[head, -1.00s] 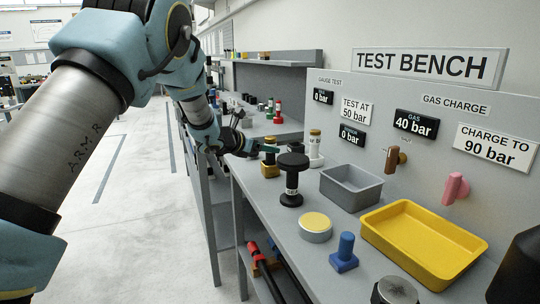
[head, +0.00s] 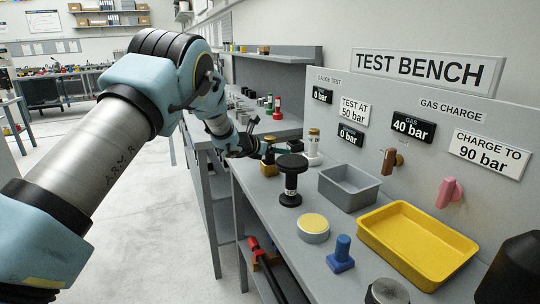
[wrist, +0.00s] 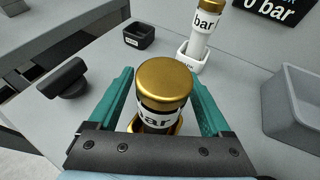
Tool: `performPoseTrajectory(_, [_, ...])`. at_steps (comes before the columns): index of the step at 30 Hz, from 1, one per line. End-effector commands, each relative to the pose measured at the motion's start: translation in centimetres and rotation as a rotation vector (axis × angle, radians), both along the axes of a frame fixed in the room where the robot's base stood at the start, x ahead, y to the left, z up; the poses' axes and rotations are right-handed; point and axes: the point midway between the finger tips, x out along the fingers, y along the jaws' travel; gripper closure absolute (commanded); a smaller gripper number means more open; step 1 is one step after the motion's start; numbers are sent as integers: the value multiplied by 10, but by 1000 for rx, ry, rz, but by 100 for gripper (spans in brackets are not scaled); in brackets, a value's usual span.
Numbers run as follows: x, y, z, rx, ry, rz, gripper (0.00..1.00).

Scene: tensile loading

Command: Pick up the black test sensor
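The test sensor has a gold cap (wrist: 165,82), a dark band and a white label reading "bar". It stands upright in a gold holder, which also shows in the head view (head: 270,168). My gripper (wrist: 160,78) has its two teal fingers apart, one on each side of the sensor. Gaps show beside the cap, and I see no grip on it. The lower body is partly hidden by the gripper's front plate. In the head view my gripper (head: 258,148) is at the sensor and covers much of it.
A white sensor (head: 313,148) in a white holder stands just behind. A black spool-shaped piece (head: 291,182) and a grey bin (head: 350,190) are close on the right. A small black tray (wrist: 139,36) and a black handle-like piece (wrist: 64,78) lie left. A yellow tray (head: 420,245) is nearer.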

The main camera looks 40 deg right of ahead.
Motion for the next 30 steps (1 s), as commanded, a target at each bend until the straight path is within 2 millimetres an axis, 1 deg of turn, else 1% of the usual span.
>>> performPoseTrajectory(1, [0,0,0,0,0,0,24])
performPoseTrajectory(2, [0,0,0,0,0,0,28])
performPoseTrajectory(21, [0,0,0,0,0,0,100])
performPoseTrajectory(30, [0,0,1,-1,-1,0,100])
